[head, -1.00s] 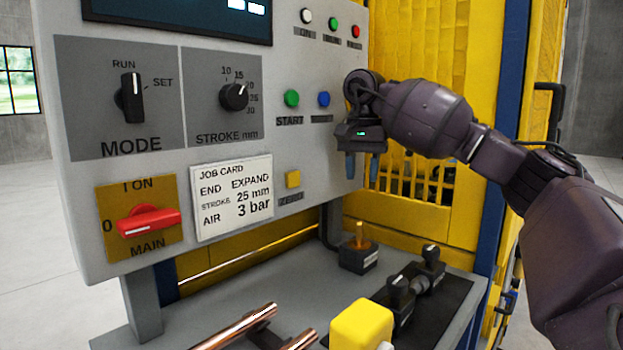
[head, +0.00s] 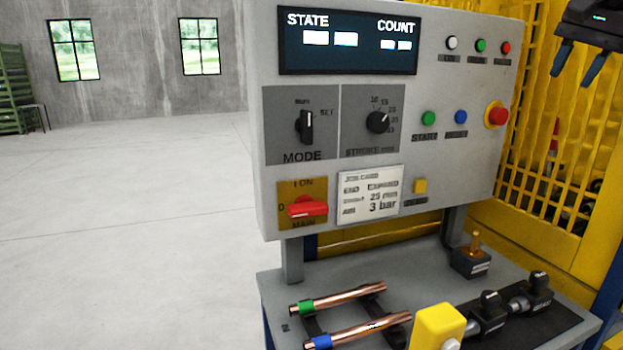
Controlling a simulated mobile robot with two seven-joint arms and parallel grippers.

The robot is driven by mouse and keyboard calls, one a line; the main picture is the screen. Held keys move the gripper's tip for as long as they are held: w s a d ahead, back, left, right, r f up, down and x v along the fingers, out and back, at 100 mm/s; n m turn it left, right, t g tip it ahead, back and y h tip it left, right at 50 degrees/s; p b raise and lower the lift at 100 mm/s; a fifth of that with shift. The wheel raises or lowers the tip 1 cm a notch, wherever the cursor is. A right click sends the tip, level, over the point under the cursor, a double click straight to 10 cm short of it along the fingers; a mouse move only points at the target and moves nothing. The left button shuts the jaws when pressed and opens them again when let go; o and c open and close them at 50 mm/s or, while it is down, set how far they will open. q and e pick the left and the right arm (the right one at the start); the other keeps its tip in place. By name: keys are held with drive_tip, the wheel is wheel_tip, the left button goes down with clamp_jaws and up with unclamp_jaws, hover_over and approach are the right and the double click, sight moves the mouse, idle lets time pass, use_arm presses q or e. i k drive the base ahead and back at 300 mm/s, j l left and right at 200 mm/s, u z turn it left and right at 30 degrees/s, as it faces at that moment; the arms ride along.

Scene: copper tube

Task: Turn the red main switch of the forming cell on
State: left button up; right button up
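The red main switch (head: 308,206) sits on a yellow plate (head: 288,188) at the lower left of the grey control panel (head: 440,90). Its handle lies horizontal, level with the 0 mark at its left; the I ON mark is above it. My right gripper (head: 578,66) shows at the top right corner, in front of the yellow mesh guard. Its two blue fingers point down, apart, with nothing between them. It is far to the right of the switch and higher up. My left gripper is not in view.
The panel also carries the black MODE knob (head: 306,126), the STROKE knob (head: 378,122), several buttons and a red emergency stop (head: 496,116). Below, copper tubes (head: 350,297) and a yellow block (head: 437,326) are on the bench. Open floor (head: 130,230) lies to the left.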

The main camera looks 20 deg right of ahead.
sight(305, 206)
drive_tip(key=k, duration=0.95)
